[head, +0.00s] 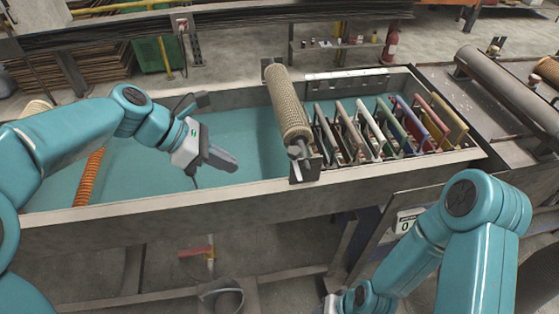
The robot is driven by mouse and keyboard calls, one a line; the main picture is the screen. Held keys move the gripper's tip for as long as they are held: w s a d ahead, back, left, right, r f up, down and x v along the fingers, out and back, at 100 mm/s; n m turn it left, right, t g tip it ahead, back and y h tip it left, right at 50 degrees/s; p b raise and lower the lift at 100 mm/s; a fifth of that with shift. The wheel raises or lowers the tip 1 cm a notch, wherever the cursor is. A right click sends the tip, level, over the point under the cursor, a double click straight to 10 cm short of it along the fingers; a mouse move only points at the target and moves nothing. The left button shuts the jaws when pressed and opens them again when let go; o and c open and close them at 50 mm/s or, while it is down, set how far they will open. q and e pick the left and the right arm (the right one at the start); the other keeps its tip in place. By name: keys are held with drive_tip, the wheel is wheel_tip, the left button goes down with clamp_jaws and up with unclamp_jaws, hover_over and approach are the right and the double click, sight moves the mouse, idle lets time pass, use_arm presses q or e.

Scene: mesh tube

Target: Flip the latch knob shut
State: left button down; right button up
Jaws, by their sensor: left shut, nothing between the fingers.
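A tan mesh tube (287,103) lies across the trough from back to front. At its front end is a small grey metal fitting (298,151) on an upright bracket at the trough's front wall. This looks like the latch knob, but it is too small to tell its position. My left gripper (233,163) is shut and empty over the teal trough floor, left of the fitting and apart from it. My right arm comes in at the lower right, and its fingers are outside the head view.
The long trough has a raised front wall (140,211). Several coloured plates (413,124) stand in a row right of the tube. An orange coiled hose (89,177) hangs at the left. A grey roller (505,95) lies at the right. The trough floor around my left gripper is clear.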

use_arm(q)
drive_tip(key=r, duration=0.2)
drive_tip(key=p, duration=0.1)
approach(296, 163)
drive_tip(key=s+d+f, duration=0.2)
drive_tip(key=d+f, duration=0.1)
drive_tip(key=f, duration=0.2)
drive_tip(key=shift+d+f+t, duration=0.3)
drive_tip(key=shift+f, duration=0.05)
drive_tip(key=shift+d, duration=0.1)
idle(0.3)
